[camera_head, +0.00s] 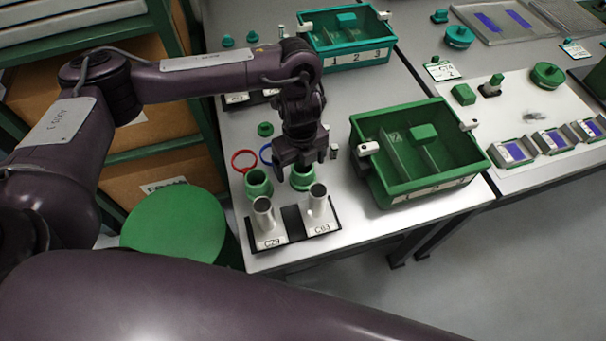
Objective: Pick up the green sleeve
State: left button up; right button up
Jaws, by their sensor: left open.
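Two green hollow sleeves stand on the grey table. One green sleeve (302,180) is right below my left gripper, and the other green sleeve (257,186) stands to its left. My left gripper (298,170) points down with its jaws open, at or just above the right sleeve's top. The gripper partly hides that sleeve's rim, and I cannot tell whether the fingers touch it. My right gripper is out of view.
A black stand (292,226) with two silver posts is in front of the sleeves. A red ring (244,160) and a small green knob (265,129) lie behind. A green divided bin (456,145) stands right. A teal bin (318,58) is at the back.

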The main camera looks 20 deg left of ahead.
pick_arm(q)
jog(key=f, duration=0.4)
jog(key=shift+d+f, duration=0.15)
jog(key=shift+d, duration=0.1)
jog(key=shift+c, duration=0.5)
jog(key=c, duration=1)
